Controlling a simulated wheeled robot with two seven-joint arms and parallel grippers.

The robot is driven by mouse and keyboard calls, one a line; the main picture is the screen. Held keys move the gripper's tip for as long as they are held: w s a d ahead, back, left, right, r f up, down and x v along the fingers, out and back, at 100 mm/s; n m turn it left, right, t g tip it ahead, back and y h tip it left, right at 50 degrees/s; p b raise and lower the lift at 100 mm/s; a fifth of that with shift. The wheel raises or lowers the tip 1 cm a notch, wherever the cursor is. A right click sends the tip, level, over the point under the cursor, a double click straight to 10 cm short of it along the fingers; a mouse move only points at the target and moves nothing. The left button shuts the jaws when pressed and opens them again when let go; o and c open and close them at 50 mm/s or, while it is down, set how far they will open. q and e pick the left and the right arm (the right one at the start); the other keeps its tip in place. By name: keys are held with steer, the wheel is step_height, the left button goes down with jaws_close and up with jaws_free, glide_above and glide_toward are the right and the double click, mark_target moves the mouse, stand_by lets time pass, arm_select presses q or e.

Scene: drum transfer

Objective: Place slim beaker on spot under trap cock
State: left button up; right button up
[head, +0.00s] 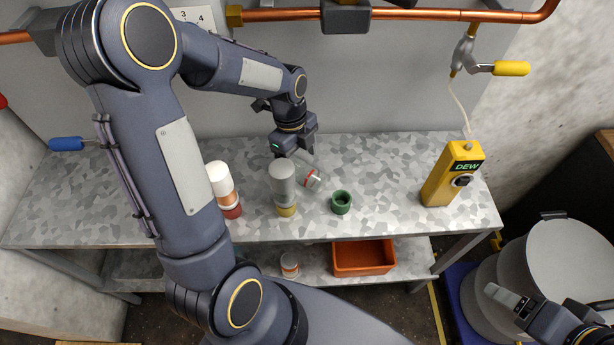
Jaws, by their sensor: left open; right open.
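A small clear vessel with a red band (312,180), possibly the slim beaker, appears tilted on the speckled bench, partly behind a grey cylinder with a yellow base (283,180). My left gripper (298,152) is open, just behind and above these two; I cannot tell whether it touches the clear vessel. A valve with a yellow handle (511,68) hangs from the copper pipe at the upper right. A blue handle (66,143) shows at the far left. I cannot tell which is the trap cock, and no marked spot is clear. My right gripper (518,302) is open at the lower right, away from the bench.
A white bottle with a red base (222,185) stands left of the grey cylinder. A green cup-like ring (341,202) and a yellow DEW meter (452,175) stand to the right. An orange bin (363,258) is on the lower shelf. A grey drum (565,260) stands at right.

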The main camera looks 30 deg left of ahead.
mark_target(304, 167)
arm_select(q)
steer(key=f, duration=0.1)
steer(key=d+f, duration=0.1)
steer(key=f, duration=0.3)
steer(key=shift+d+f, duration=0.1)
steer(key=shift+d, duration=0.2)
steer(key=shift+c, duration=0.2)
steer(key=c, duration=1)
